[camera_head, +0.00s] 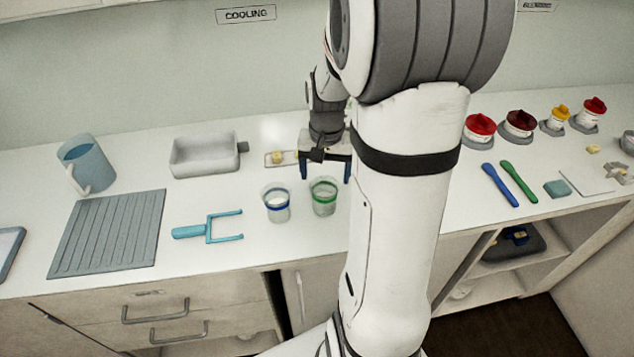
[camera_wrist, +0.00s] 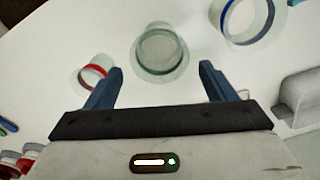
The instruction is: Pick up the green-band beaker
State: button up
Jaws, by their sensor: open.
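The green-band beaker (camera_head: 323,197) is a clear cup standing upright on the white counter. In the wrist view the green-band beaker (camera_wrist: 162,48) lies just ahead of the gap between my fingertips. My gripper (camera_head: 325,174) is open and empty, pointing down behind the beaker in the head view, with its two blue fingers spread apart. Its fingers also show in the wrist view (camera_wrist: 161,70), one to each side. I cannot tell the exact height of the fingertips against the rim.
A blue-band beaker (camera_head: 276,205) stands close to the left. A red-band beaker (camera_wrist: 94,72) shows in the wrist view; my arm hides it in the head view. A blue fork-shaped tool (camera_head: 212,228), a grey tray (camera_head: 205,156) and a jug (camera_head: 86,166) are farther left.

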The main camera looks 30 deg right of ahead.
aim_at(325, 192)
notch_tip(325, 192, down, 7)
jog(key=shift+s+f+p, duration=0.1)
jog(key=shift+p, duration=0.55)
jog(key=c, duration=0.7)
